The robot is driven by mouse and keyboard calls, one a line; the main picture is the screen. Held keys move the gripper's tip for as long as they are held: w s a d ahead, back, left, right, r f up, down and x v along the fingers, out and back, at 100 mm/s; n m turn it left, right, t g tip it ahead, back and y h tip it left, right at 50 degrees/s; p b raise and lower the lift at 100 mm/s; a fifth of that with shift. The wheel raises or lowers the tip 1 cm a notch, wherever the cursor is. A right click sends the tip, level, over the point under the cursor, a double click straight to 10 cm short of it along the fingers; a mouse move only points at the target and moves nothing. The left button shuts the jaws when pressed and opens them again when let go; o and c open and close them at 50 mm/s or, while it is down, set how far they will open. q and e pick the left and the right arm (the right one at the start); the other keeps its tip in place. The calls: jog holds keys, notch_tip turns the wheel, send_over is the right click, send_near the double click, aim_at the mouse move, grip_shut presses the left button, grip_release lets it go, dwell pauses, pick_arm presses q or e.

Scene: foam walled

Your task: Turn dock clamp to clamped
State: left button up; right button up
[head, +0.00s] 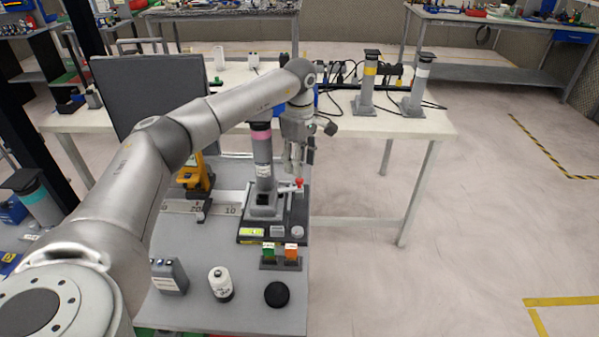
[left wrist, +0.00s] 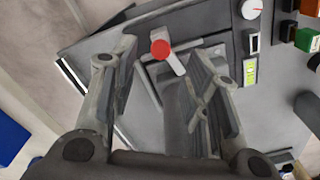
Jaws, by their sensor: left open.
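The dock (head: 250,229) is a dark grey base on the grey bench, with a lit green display on its front. A grey cylinder with a pink band (head: 263,165) stands upright in it. The clamp lever is a light arm with a red knob (head: 299,182) at the dock's right side. In the left wrist view the red knob (left wrist: 160,48) and its lever (left wrist: 174,65) lie between the fingers. My left gripper (head: 297,172) points down just above the knob, open; its fingers (left wrist: 166,60) show a gap on both sides of the knob. My right gripper is out of view.
Green and orange switches (head: 280,252) sit in front of the dock. A white bottle (head: 221,284), black puck (head: 277,294) and grey box (head: 169,276) stand nearer. A yellow device (head: 196,176) is left of the dock. A white table (head: 400,125) with cylinders is behind.

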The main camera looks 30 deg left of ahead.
aim_at(299, 179)
pick_arm(q)
notch_tip(299, 179, up, 7)
dwell(0.3)
dwell(0.5)
